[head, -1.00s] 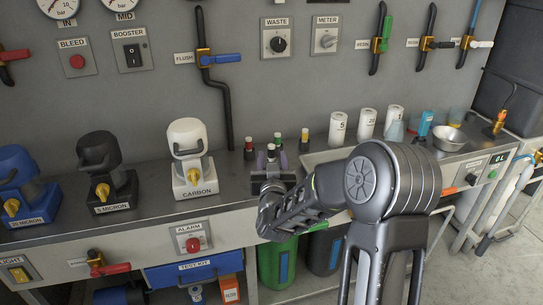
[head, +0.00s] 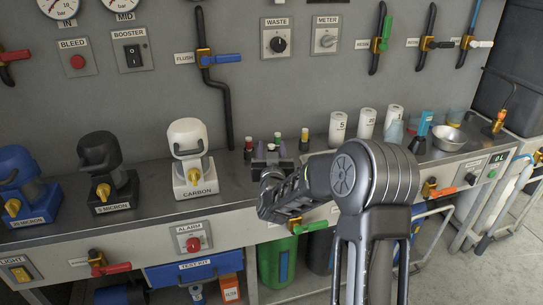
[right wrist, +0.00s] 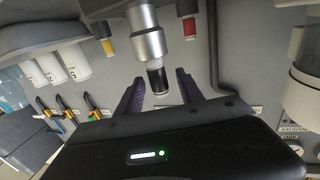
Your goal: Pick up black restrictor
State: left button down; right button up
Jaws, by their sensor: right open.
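The black restrictor (right wrist: 158,80) is a small fitting with a silver body and a black end. It shows large in the right wrist view, between the two fingers of my right gripper (right wrist: 158,92). The fingers are open, one on each side of it, and I see no clear contact. In the head view my right gripper (head: 271,155) is at the back of the bench, among the small fittings, and partly hides the black one. My left gripper is out of view.
The white carbon filter unit (head: 190,155) stands left of the fittings, with a black one (head: 103,170) and a blue one (head: 20,180) farther left. White cylinders (head: 337,129) and a metal bowl (head: 449,138) stand to the right. The grey panel (head: 250,95) rises close behind.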

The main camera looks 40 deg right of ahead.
jog(key=shift+c, duration=0.2)
grip_shut()
dwell(0.4)
